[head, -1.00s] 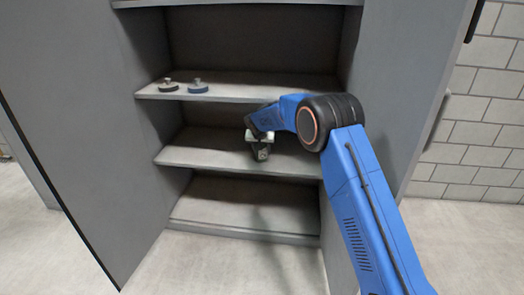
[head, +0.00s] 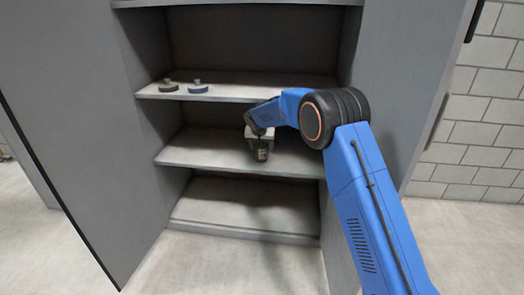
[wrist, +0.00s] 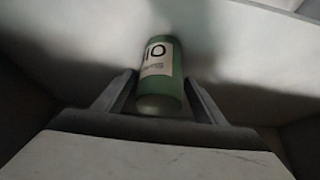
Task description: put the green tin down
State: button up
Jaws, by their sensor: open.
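The green tin (wrist: 161,78) with a pale label shows in the wrist view, between the two fingers of my gripper (wrist: 160,82). The fingers are open, with a gap visible on each side of the tin. In the head view my gripper (head: 262,152) is at the middle shelf (head: 205,156) of the grey cabinet, near its front edge. I cannot make out the tin in the head view. The tin's contact with the shelf is not clear in either view.
The middle shelf is clear left of my gripper. The bottom shelf (head: 245,205) is empty. Cabinet sides stand close on both sides.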

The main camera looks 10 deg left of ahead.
jog(key=s, duration=1.2)
jog(key=shift+a, duration=0.2)
